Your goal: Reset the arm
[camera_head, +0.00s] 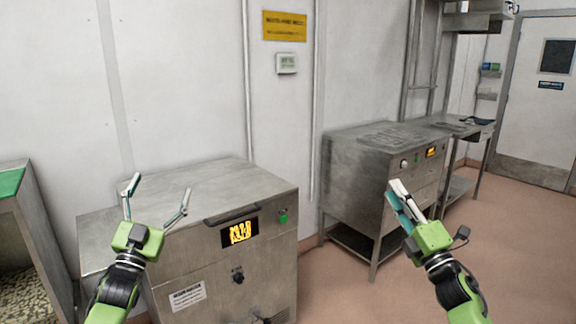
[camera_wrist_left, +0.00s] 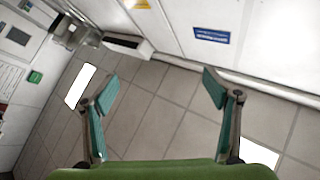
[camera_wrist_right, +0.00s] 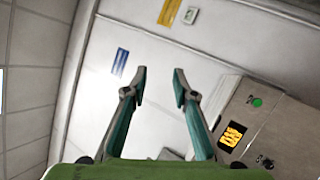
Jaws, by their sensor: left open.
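My left gripper (camera_head: 160,191) is at the left of the head view, in front of a steel machine, with its two fingers spread wide. In the left wrist view the same gripper (camera_wrist_left: 160,88) has a broad empty gap between its fingers. My right gripper (camera_head: 398,189) is at the right of the head view, in front of a second steel machine, pointing up and seen nearly side-on. In the right wrist view this gripper (camera_wrist_right: 160,80) has its fingertips a short way apart, with nothing between them. Neither gripper visibly touches anything.
The near steel machine (camera_head: 262,277) has a lit display and a green button. The second steel machine (camera_head: 350,158) stands on legs farther right. A steel bin with a green panel (camera_head: 12,186) is at the far left. Open floor (camera_head: 530,230) lies at right, before a door (camera_head: 535,110).

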